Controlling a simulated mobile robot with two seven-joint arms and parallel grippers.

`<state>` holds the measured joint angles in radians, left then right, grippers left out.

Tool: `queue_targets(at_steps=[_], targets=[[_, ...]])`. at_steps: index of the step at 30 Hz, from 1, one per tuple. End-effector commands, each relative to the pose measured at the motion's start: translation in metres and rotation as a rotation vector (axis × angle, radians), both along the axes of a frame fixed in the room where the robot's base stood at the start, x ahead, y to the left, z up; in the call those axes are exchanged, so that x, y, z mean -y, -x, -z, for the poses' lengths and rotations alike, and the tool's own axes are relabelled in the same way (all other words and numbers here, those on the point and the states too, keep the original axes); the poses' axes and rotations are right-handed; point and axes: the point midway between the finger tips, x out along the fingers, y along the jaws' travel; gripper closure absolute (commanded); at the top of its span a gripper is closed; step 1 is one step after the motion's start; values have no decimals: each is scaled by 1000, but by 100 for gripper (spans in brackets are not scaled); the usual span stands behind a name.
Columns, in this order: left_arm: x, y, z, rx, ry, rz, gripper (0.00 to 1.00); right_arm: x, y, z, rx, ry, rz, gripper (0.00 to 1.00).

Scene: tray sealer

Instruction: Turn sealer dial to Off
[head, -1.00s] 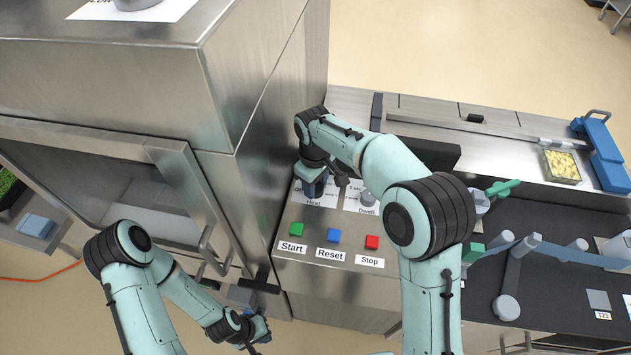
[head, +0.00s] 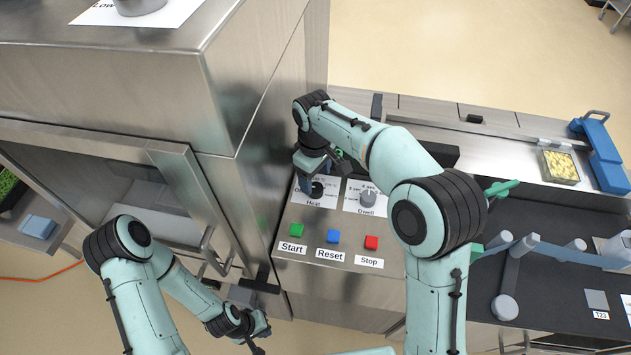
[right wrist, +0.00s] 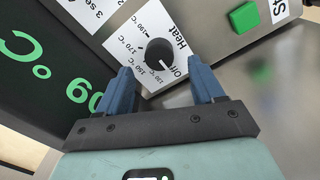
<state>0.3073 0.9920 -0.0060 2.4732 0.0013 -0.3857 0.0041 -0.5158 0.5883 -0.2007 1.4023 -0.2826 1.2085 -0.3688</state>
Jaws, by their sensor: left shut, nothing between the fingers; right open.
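The black Heat dial (head: 316,188) sits on the sealer's control panel (head: 298,212). In the right wrist view the same dial (right wrist: 159,54) lies just beyond the fingertips, on a white label with temperatures and "Off". Its pale mark points to the lower right, near "Off"; I cannot tell if it is exactly on it. My right gripper (right wrist: 160,66) is open, with its blue fingers on either side of the dial's lower edge in that view, apparently apart from it. My left gripper (head: 260,343) is shut and empty, low in the head view, away from the panel.
A grey Dwell dial (head: 367,198) is to the right of the Heat dial. Green Start (head: 296,230), blue Reset (head: 333,237) and red Stop (head: 371,242) buttons are in front. The tall steel cabinet wall (head: 270,120) stands close on the left.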

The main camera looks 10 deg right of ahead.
Motion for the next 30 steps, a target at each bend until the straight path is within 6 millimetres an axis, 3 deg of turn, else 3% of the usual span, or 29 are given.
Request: queue_targets(at_steps=[1,3,12,18,30], targets=[[0,-6,-5,7,0,0,100,-1,-2,-18,10,-3,0,33],[0,-10,-8,12,0,0,100,-1,-2,-34,8,-2,0,33],[0,-10,-8,12,0,0,100,-1,0,-82,4,-1,0,33],[0,-10,-8,12,0,0,100,-1,1,-92,1,1,-1,33],[0,-10,-8,12,0,0,100,-1,1,-92,1,1,0,33]])
